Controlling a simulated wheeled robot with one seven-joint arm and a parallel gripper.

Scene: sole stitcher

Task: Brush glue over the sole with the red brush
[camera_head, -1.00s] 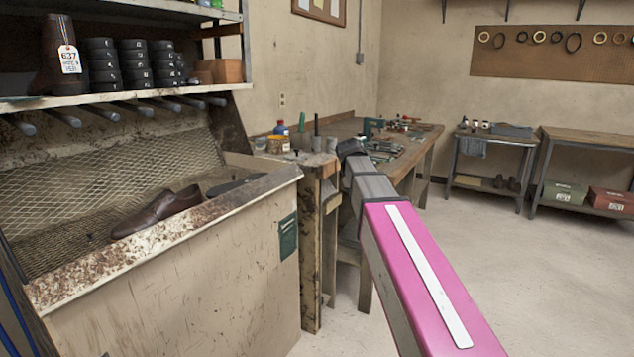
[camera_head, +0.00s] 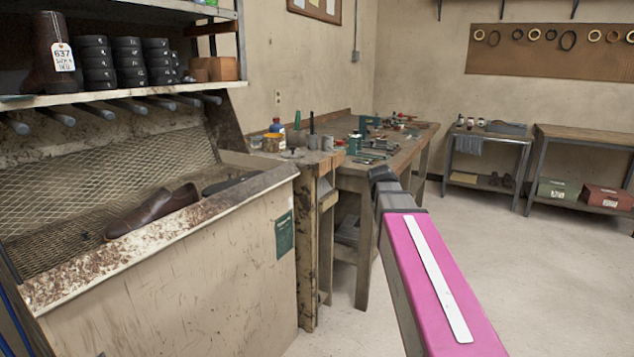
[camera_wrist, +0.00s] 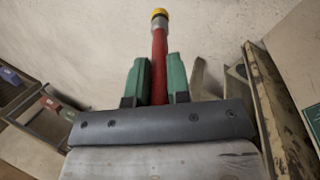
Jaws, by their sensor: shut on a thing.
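My gripper (camera_wrist: 158,62) has two green fingers shut on the red brush (camera_wrist: 159,42). The brush's red handle stands out past the fingertips and ends in a pale collar and a yellow tip. In the head view my arm's dark end is in front of the wooden workbench, but the fingers and brush cannot be made out there. A brown shoe (camera_head: 152,212) lies on the mesh-backed machine at the left. A flat dark piece (camera_head: 230,184), perhaps a sole, lies beside it near the machine's right edge. My gripper is apart from both.
The cluttered workbench (camera_head: 410,148) holds tools. Jars (camera_head: 273,142) and a blue bottle (camera_head: 277,126) stand at its near left end. A shelf (camera_head: 120,92) overhangs the machine. Side tables stand at the right. The floor (camera_head: 480,260) is clear.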

